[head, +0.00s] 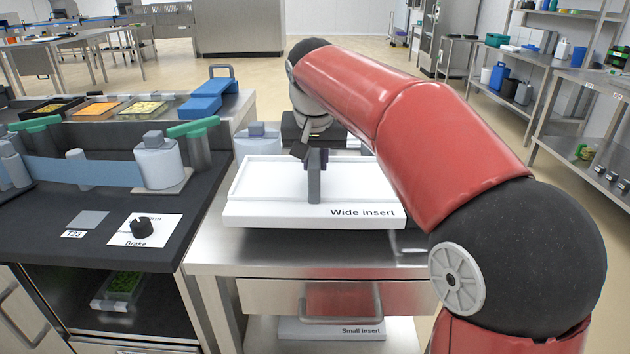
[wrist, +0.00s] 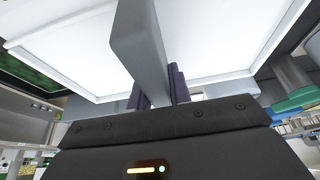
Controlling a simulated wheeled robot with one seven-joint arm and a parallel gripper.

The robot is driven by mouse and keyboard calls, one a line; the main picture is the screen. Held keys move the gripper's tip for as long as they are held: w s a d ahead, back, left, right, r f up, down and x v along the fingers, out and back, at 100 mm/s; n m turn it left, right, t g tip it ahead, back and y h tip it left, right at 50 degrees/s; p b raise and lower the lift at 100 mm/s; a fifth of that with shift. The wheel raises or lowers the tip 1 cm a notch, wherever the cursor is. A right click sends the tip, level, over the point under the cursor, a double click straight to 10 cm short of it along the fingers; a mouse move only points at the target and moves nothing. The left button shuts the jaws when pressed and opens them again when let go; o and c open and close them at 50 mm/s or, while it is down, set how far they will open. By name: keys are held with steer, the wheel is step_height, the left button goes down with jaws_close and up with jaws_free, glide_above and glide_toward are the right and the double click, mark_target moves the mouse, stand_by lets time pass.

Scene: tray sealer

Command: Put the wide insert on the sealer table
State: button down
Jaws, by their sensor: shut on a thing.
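The wide insert (head: 258,212) is a white rectangular tray-like piece labelled "Wide insert", with a grey upright handle (head: 314,188) across its middle. It appears level above the steel sealer table (head: 215,258) in the head view; whether it touches anything beneath is hard to tell. My gripper (head: 316,158) is shut on the handle from the far side. In the wrist view the dark fingers (wrist: 160,88) clasp the grey handle (wrist: 135,35), with the white insert (wrist: 215,50) filling the upper part.
Left is a black-topped machine (head: 75,240) with a Brake knob (head: 141,227), green-topped levers and a grey-white cylinder (head: 158,160). Behind it are food trays (head: 95,110) and a blue object (head: 208,98). A small insert (head: 300,328) lies on the shelf below the drawer (head: 270,297).

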steer(key=shift+f+b, duration=0.3)
steer(key=shift+f, duration=1.7)
steer(key=shift+f, duration=0.15)
steer(key=c, duration=1.3)
jaws_free()
